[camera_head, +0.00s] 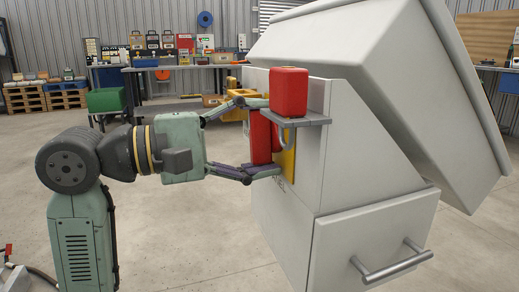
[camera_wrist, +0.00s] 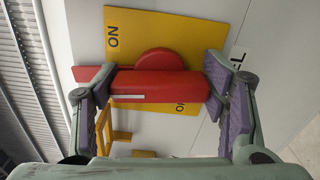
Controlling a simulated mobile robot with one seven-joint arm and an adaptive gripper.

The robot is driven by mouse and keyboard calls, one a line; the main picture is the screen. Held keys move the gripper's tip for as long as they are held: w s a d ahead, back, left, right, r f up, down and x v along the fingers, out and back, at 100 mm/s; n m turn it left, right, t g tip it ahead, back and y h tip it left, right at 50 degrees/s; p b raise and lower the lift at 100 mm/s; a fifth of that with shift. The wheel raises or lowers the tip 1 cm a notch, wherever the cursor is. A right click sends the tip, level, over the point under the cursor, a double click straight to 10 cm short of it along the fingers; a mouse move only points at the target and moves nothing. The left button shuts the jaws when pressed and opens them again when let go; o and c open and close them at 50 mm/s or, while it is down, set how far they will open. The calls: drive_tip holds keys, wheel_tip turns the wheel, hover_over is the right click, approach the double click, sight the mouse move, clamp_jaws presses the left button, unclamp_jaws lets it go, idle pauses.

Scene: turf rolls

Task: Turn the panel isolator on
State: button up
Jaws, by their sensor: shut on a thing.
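The panel isolator has a red handle (camera_head: 261,137) on a yellow plate (camera_head: 288,163), on the side of a pale grey cabinet (camera_head: 335,180). In the wrist view the red handle (camera_wrist: 160,88) lies crosswise, with a round red hub behind it. The yellow plate (camera_wrist: 190,30) reads ON at upper left; a second label at lower right is partly hidden by the handle. My gripper (camera_head: 266,138) is shut on the handle, one finger at each end. The fingers also show in the wrist view (camera_wrist: 160,84). In the head view the handle stands about upright.
A red block (camera_head: 289,92) sits on a small grey shelf (camera_head: 300,121) close above the handle and upper finger. A large tilted lid (camera_head: 390,70) covers the cabinet's top. A drawer with a bar handle (camera_head: 392,263) is below.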

drive_tip(key=shift+f+m+b, duration=0.1)
drive_tip(key=shift+m+b, duration=0.2)
drive_tip(key=shift+m, duration=0.3)
drive_tip(key=o, duration=1.2)
drive_tip(key=shift+c, duration=0.2)
drive_tip(key=v, duration=1.2)
